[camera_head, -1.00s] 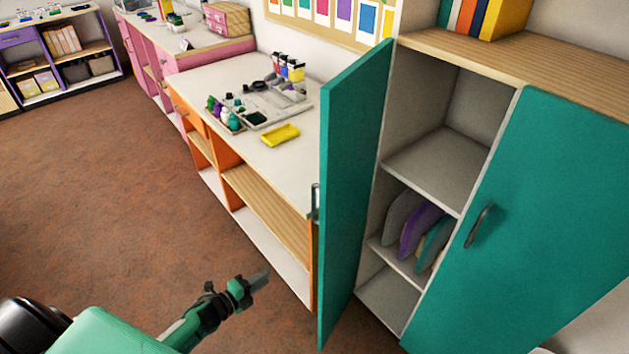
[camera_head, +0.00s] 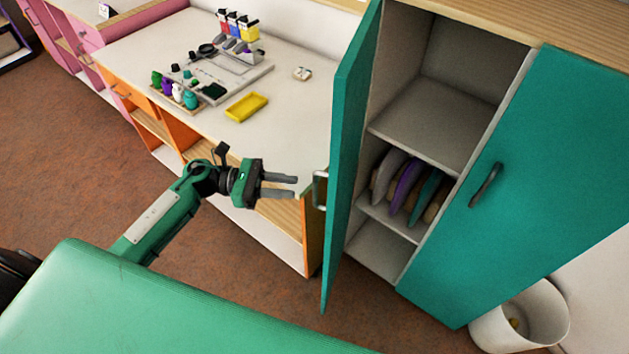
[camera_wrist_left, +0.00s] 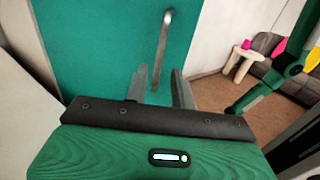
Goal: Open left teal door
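The left teal door (camera_head: 345,160) of the cabinet stands swung wide open, seen nearly edge-on in the head view. Its metal handle (camera_head: 320,188) is on the face toward my left gripper. My left gripper (camera_head: 296,187) is open and empty, its fingertips pointing at the handle with a small gap. In the left wrist view the handle (camera_wrist_left: 163,50) on the teal door (camera_wrist_left: 95,40) lies just beyond the two parted fingers (camera_wrist_left: 163,85). A green and black arm, probably my right one, shows at the right of that view; its gripper state is unclear.
The right teal door (camera_head: 530,180) is shut. Shelves inside hold several grey, purple and teal items (camera_head: 408,188). A white-topped counter (camera_head: 290,110) with a yellow tray (camera_head: 246,106) stands behind my left gripper. A white bin (camera_head: 520,315) is at lower right.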

